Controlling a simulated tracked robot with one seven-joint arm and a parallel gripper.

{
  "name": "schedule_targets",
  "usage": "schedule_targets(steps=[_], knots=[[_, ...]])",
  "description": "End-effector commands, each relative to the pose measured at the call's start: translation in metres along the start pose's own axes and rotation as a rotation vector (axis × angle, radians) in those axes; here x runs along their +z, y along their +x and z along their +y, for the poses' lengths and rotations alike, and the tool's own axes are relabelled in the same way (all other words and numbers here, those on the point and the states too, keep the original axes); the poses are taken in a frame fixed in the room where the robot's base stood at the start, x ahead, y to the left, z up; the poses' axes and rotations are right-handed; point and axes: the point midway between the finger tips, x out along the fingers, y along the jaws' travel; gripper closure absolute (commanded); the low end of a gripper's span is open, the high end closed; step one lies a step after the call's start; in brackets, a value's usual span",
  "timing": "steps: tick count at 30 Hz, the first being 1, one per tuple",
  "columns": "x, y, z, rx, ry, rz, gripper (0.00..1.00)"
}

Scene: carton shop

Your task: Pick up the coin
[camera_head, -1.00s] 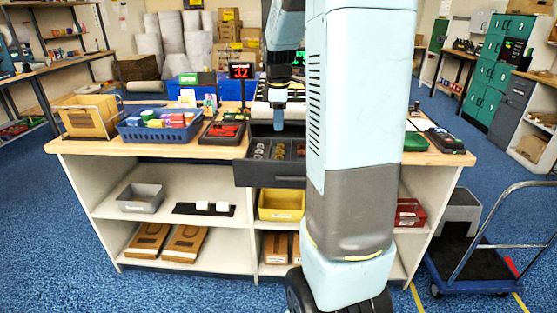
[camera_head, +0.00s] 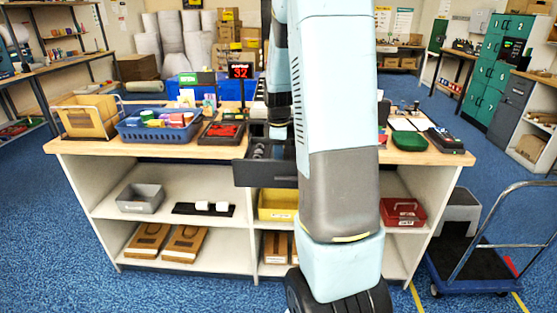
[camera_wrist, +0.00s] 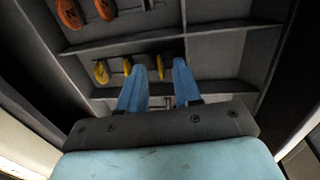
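The open cash drawer (camera_head: 262,174) sticks out from the counter in the head view; my arm hides most of its inside. In the wrist view, my gripper (camera_wrist: 160,66) points into the drawer with its two blue fingers apart. A thin gold coin (camera_wrist: 160,67) stands nearly edge-on in the gap between the fingertips; I cannot tell whether either finger touches it. Two more gold coins, one of them a wider disc (camera_wrist: 101,71), stand left of the left finger in the same compartment. Copper-orange coins (camera_wrist: 69,13) stand in the compartment beyond the divider.
Drawer dividers (camera_wrist: 120,45) and side walls lie close around my fingers. On the counter (camera_head: 95,147) are a blue basket (camera_head: 155,131), a wooden file box (camera_head: 85,118), a red display (camera_head: 240,71) and a green tray (camera_head: 409,141). A trolley (camera_head: 480,262) stands at the right.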

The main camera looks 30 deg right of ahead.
Motion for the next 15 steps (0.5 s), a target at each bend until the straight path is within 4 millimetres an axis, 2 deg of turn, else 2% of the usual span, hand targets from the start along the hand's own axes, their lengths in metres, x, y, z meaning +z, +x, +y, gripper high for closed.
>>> schedule_targets(steps=[9,15], knots=[[-0.0003,0.0056,-0.0002,0.001,0.0,0.0,0.67],[-0.0005,0.0055,-0.0003,0.001,-0.001,0.0,0.85]])
